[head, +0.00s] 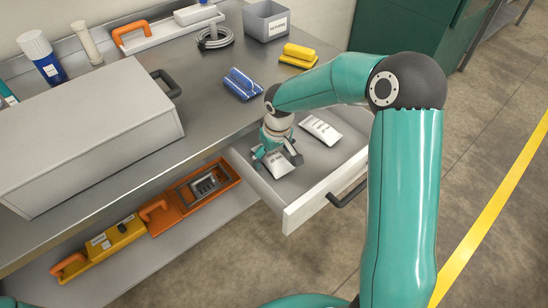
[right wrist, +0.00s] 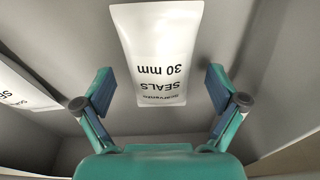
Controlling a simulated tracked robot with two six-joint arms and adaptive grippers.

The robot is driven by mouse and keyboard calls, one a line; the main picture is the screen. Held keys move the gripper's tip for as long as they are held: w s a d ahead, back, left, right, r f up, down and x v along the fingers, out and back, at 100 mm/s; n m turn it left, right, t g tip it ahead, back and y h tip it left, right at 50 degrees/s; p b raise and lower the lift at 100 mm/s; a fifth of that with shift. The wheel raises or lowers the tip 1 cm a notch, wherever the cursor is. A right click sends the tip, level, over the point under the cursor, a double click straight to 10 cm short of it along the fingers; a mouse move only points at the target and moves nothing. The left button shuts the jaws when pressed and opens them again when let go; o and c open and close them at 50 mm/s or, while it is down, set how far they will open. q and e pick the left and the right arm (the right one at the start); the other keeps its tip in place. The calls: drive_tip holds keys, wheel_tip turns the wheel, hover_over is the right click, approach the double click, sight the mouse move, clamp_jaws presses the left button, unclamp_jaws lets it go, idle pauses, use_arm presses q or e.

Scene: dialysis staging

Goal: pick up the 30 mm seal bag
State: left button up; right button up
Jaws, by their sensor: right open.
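The 30 mm seal bag (head: 279,168) is a white packet lying in the open drawer (head: 322,203). In the right wrist view its label reads "SEALS" and "30 mm" upside down on the bag (right wrist: 157,45). My right gripper (head: 277,158) is inside the drawer, above this bag. Its two fingers are apart, one on each side of the bag's near end in the right wrist view (right wrist: 160,90), with gaps between fingers and bag. A second white seal bag (head: 320,130) lies farther back in the drawer; its size cannot be read. My left gripper is out of view.
The drawer walls stand close around my right gripper. Orange and yellow cases (head: 115,240) sit on the lower shelf.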

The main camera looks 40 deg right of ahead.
drive_tip(key=c, duration=1.2)
drive_tip(key=shift+r, duration=0.1)
drive_tip(key=shift+c, duration=0.2)
